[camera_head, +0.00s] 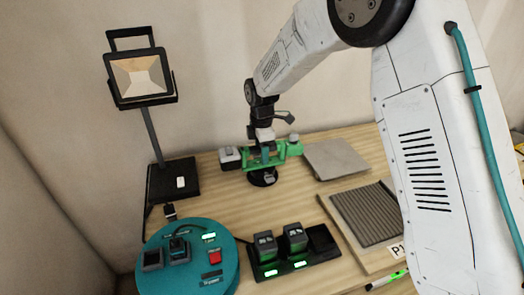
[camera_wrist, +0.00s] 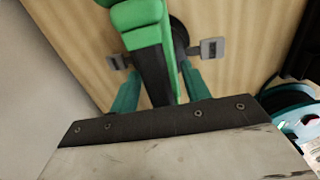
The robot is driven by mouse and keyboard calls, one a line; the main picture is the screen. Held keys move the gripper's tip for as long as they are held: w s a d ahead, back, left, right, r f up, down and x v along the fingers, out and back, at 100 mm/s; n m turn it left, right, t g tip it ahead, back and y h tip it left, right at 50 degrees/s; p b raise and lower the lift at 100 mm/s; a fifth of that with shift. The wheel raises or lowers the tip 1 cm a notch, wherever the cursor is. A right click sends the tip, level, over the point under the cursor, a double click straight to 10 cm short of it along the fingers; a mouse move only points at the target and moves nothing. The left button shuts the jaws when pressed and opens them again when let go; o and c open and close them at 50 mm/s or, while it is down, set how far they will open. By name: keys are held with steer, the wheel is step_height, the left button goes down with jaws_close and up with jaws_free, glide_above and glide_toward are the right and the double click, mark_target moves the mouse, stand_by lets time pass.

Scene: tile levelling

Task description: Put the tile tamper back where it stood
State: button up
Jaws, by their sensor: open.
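The tile tamper (camera_head: 290,150) is a green tool with a grey-and-black block at its left end and a round black pad underneath. Its pad appears to rest on the wooden table, in the middle near the back wall. My gripper (camera_head: 264,143) is just above it, pointing down. In the wrist view my gripper (camera_wrist: 163,55) is open, with one finger on each side of the tamper's (camera_wrist: 142,18) green and black body. Gaps show between the finger pads and the body. The black pad is partly hidden behind the body there.
A flat grey tile (camera_head: 337,158) lies close right of the tamper. A ribbed tile bed (camera_head: 372,214) is nearer. A battery charger (camera_head: 293,266) and teal round station (camera_head: 187,262) stand in front. A work lamp (camera_head: 141,78) stands at left. Bare table lies between.

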step_height(320, 180, up, 7)
steer(key=shift+f, duration=0.1)
steer(key=shift+r, duration=0.5)
steer(key=shift+s+m, duration=0.1)
steer(key=shift+m, duration=0.5)
steer(key=s+d+r+m, duration=0.4)
steer(key=s+d+m, duration=0.2)
steer(key=s, duration=0.7)
steer(key=s+d+r+m+t, duration=0.1)
steer(key=s+d+r+m, duration=0.3)
steer(key=s, duration=0.9)
steer(key=s+d+r+m, duration=0.5)
steer(key=s+d+m, duration=0.4)
steer(key=s, duration=0.5)
steer(key=shift+d, duration=0.6)
